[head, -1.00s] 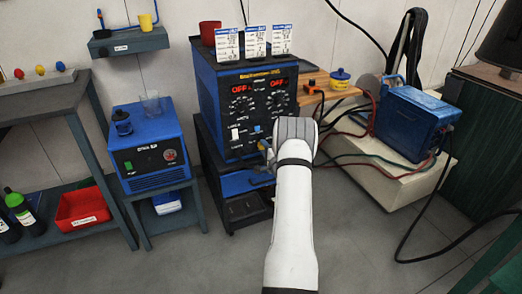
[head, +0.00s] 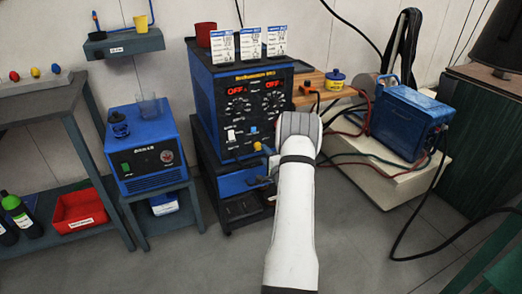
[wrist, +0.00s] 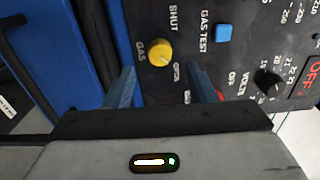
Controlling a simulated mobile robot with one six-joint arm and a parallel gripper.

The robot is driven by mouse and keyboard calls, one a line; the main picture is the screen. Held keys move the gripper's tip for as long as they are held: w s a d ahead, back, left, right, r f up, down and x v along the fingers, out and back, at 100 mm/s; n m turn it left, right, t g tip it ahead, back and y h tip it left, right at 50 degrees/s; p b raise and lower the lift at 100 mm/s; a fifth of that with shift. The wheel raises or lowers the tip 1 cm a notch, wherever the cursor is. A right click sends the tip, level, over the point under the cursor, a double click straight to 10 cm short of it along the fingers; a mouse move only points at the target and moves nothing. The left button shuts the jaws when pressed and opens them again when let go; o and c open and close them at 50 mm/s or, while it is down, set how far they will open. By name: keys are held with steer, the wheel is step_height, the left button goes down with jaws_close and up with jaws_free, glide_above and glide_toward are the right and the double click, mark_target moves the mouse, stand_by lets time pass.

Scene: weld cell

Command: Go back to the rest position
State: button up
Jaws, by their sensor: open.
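My gripper (wrist: 164,88) is open in the wrist view. Its two blue fingers stand apart with nothing between them, just below the yellow gas knob (wrist: 159,52) on the welder's dark front panel. The knob does not appear to be gripped, and its pale mark is toward the lower right, near the word OPEN. In the head view my white arm reaches up to the front of the blue welder (head: 205,95), and its grey end hides most of the gripper. The yellow knob (head: 257,146) shows just left of that end. Both red displays read OFF.
A blue gas test button (wrist: 224,33) and a black volts knob (wrist: 267,79) are close by. A blue unit (head: 146,150) stands left, a wooden shelf (head: 340,90) and blue case (head: 408,120) right. Cables hang at right. The front floor is clear.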

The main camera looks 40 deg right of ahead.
steer(key=shift+v, duration=1.25)
steer(key=w+a+r+n+g+p, duration=0.2)
steer(key=a+r+p, duration=0.1)
steer(key=r, duration=0.4)
steer(key=w+a+r+n+g+p, duration=0.1)
steer(key=w+a+r+n+p, duration=0.1)
steer(key=a+r+p, duration=0.3)
steer(key=s+a+r+n+g+p, duration=0.25)
steer(key=a+r, duration=0.25)
steer(key=r, duration=0.3)
steer(key=s+a+r+n+g+p, duration=0.1)
steer(key=s+a+r+n, duration=0.15)
steer(key=a+r, duration=0.4)
steer(key=s+a+r+n+g+y+p, duration=0.2)
steer(key=s+a+r+n+g+p, duration=0.3)
steer(key=s+a+r, duration=0.6)
steer(key=s+a+r+n+g+y+p, duration=0.1)
steer(key=s+a+r+n+p, duration=0.2)
steer(key=s, duration=0.6)
steer(key=s+a+r+n+g+y+p, duration=0.1)
steer(key=s+a+r+n+g+p, duration=0.1)
steer(key=s+a, duration=0.6)
steer(key=shift+s+a+r+n+p, duration=0.15)
steer(key=shift+s+r+n+p, duration=0.35)
steer(key=shift+s+n+p, duration=0.45)
steer(key=shift+s+g, duration=0.1)
steer(key=shift+g, duration=0.15)
